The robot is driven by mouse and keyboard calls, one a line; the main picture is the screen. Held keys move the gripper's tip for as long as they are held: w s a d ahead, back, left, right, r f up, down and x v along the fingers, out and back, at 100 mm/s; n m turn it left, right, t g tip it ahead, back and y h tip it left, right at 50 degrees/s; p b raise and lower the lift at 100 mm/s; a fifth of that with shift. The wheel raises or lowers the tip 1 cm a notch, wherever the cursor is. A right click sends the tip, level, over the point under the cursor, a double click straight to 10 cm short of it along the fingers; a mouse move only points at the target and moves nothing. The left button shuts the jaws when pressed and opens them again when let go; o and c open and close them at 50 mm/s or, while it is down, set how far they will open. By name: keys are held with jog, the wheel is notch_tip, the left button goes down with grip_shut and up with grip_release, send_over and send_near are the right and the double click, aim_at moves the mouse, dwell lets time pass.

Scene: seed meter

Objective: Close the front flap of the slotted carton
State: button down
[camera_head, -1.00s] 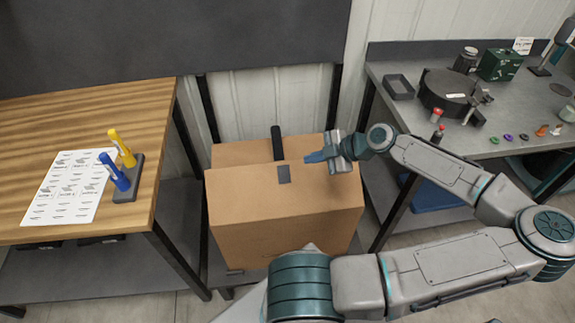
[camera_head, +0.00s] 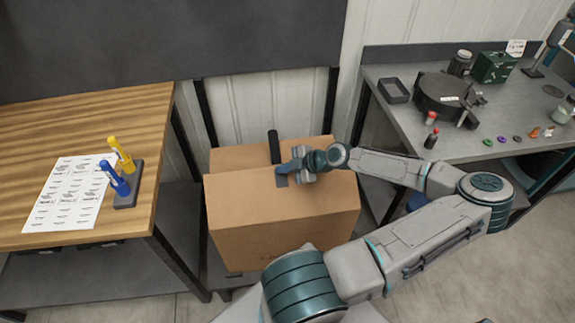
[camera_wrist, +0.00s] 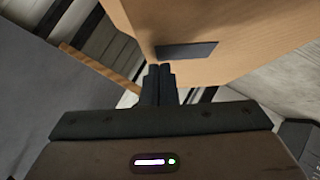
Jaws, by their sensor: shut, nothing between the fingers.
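The brown carton (camera_head: 285,235) stands low between the two tables. My gripper (camera_head: 281,169) is shut and empty, just by the patch. In the wrist view its fingertips (camera_wrist: 160,69) are together, close to the carton panel; contact is unclear.
A wooden table (camera_head: 90,110) on the left bears a printed sheet (camera_head: 62,197) and a holder with yellow and blue markers (camera_head: 128,188). A grey bench (camera_head: 400,120) on the right holds a black round device (camera_head: 440,92), a tray and small parts. A wall is behind.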

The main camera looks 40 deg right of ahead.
jog(key=shift+w+f, duration=0.1)
jog(key=shift+f, duration=0.05)
dwell(0.3)
jog(key=shift+w+d+f+b, duration=0.2)
jog(key=shift+w+f+b, duration=0.05)
jog(key=shift+f+b, duration=0.1)
jog(key=w+f+g+b, duration=0.1)
jog(key=f, duration=0.1)
jog(key=w+d+f+m+g+y+b, duration=0.1)
jog(key=f+b, duration=0.1)
jog(key=w+f+m+g+b, duration=0.1)
jog(key=f, duration=0.1)
jog(key=shift+d+g+y+b, duration=0.3)
jog(key=shift+d, duration=0.05)
jog(key=shift+w+d+f+m+g+y+b, duration=0.15)
jog(key=shift+f+m+g+y+b, duration=0.4)
jog(key=shift+f+b, duration=0.45)
jog(key=shift+f, duration=0.25)
